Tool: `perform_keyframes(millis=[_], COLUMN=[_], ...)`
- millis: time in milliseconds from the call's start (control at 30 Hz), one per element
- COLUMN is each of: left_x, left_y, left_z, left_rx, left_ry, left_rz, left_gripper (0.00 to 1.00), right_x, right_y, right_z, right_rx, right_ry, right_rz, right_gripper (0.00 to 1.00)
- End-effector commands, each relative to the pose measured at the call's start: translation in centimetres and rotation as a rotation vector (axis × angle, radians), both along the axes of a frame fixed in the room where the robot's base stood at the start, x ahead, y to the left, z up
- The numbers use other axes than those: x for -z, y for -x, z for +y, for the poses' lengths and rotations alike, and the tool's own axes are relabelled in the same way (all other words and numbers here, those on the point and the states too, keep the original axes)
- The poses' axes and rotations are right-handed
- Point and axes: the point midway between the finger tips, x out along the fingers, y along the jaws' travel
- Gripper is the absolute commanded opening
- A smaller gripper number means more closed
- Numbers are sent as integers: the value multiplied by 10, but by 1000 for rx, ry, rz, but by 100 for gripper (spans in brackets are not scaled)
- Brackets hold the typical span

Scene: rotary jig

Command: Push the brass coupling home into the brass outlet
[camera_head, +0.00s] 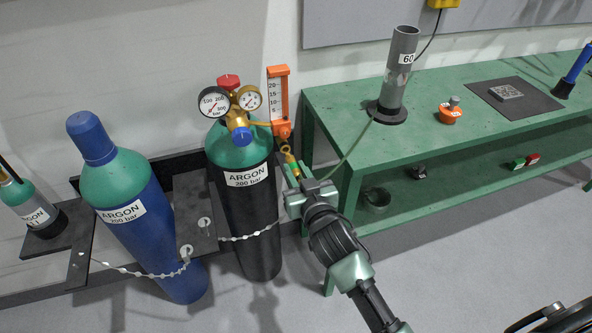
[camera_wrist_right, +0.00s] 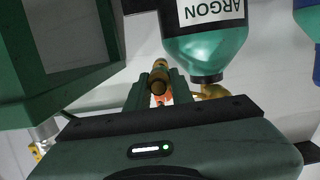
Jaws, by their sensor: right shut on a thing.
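My right gripper (camera_head: 297,176) is shut on the brass coupling (camera_head: 292,164), just below the regulator on the dark argon cylinder. In the right wrist view, the coupling (camera_wrist_right: 158,84) sits between the two fingers of the gripper (camera_wrist_right: 159,95), its round end facing the camera. The brass outlet (camera_head: 285,148) is under the orange flowmeter (camera_head: 279,100), directly above the coupling and in line with it. Whether the two touch, or how deep the coupling sits, I cannot tell. My left gripper is not in view.
The green bench (camera_head: 340,108) stands close to the right of my gripper. The dark cylinder (camera_head: 245,215) and a blue argon cylinder (camera_head: 150,235) stand chained at left.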

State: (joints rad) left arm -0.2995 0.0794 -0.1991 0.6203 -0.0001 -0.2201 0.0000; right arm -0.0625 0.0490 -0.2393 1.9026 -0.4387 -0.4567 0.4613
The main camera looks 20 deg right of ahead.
Motion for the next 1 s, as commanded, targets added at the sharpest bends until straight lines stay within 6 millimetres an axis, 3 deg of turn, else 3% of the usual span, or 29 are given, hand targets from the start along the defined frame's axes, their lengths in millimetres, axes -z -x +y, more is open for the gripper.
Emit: perform_keyframes(millis=[1000], left_x=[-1], left_y=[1], left_z=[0], left_rx=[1], left_ry=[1], left_rz=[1], left_gripper=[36], right_x=[-1], right_y=[-25], right_z=[1], right_rx=[1], right_ry=[0], right_rz=[-1], right_gripper=[0])
